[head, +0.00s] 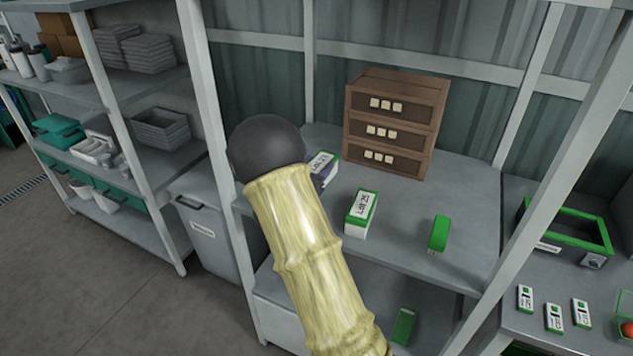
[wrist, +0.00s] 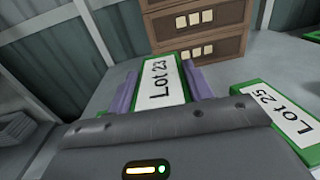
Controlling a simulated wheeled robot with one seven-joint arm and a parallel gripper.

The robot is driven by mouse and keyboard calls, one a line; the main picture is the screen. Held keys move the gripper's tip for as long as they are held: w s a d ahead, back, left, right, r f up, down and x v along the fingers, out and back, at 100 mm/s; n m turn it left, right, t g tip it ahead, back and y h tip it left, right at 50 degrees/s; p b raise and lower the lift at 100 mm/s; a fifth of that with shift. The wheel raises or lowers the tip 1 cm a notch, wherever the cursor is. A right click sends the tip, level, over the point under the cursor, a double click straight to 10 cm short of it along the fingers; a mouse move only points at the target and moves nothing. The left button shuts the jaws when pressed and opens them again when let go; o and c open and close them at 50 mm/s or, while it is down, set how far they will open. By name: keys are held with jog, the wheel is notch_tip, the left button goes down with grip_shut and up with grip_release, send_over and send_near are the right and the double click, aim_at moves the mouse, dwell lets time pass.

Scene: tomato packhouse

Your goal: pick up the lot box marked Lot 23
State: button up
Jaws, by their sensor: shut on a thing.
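The Lot 23 box (wrist: 163,80) is white with green edges, its label facing up in the wrist view. The purple fingers of my gripper (wrist: 160,88) stand on its left and right sides and are shut on it. In the head view the box (head: 323,162) shows only in part, behind the dark round end of my arm, which hides most of my gripper. I cannot tell whether the box touches the shelf. The Lot 25 box (wrist: 277,117) is just right of my gripper in the wrist view; it also stands on the shelf in the head view (head: 361,212).
A brown drawer unit (head: 395,123) stands behind the boxes on the grey shelf (head: 405,218). A smaller green item (head: 438,234) is right of Lot 25. White shelf posts (head: 530,165) rise at the sides. A green-rimmed tray (head: 567,232) is on the right-hand surface.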

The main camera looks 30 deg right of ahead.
jog(key=shift+r, duration=1.55)
